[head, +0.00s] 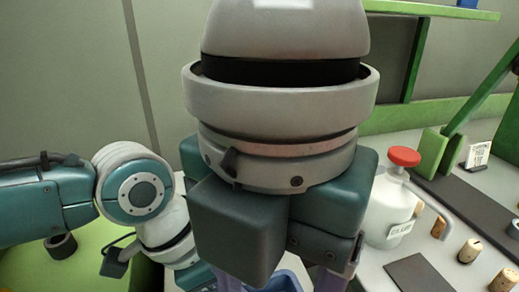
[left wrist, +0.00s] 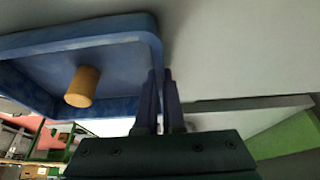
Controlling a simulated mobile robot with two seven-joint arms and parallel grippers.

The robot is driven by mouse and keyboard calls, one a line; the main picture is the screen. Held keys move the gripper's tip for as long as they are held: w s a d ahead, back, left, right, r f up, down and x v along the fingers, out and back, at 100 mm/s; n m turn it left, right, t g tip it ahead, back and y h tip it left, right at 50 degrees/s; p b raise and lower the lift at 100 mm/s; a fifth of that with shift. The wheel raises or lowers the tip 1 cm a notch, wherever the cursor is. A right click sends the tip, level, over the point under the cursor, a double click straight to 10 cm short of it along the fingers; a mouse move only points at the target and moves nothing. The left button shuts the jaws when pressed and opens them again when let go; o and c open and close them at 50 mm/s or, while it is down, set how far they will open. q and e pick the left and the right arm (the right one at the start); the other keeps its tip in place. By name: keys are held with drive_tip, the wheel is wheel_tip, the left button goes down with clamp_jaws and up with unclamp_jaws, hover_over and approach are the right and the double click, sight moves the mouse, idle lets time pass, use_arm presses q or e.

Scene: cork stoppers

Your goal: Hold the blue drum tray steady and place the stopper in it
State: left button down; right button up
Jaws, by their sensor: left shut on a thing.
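The blue drum tray (left wrist: 100,38) fills the upper left of the left wrist view, and a bit of it shows at the bottom of the head view (head: 287,281). A tan cork stopper (left wrist: 82,87) is inside the tray, touched by no gripper in that view. My left gripper (left wrist: 160,78) is shut on the tray's wall; in the head view it is mostly hidden behind my right wrist. My right gripper (head: 277,284) points down in the middle of the head view, its two fingers wide apart over the tray area, tips cut off by the lower edge.
At right, a white bottle with a red cap (head: 403,157) stands close to my right gripper. Several other cork stoppers (head: 469,251) stand on the pale counter near a dark mat (head: 420,273). A green frame (head: 432,150) rises behind them.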

idle(0.3)
use_arm(q)
drive_tip(key=c, duration=0.9)
unclamp_jaws()
drive_tip(key=shift+c, duration=0.2)
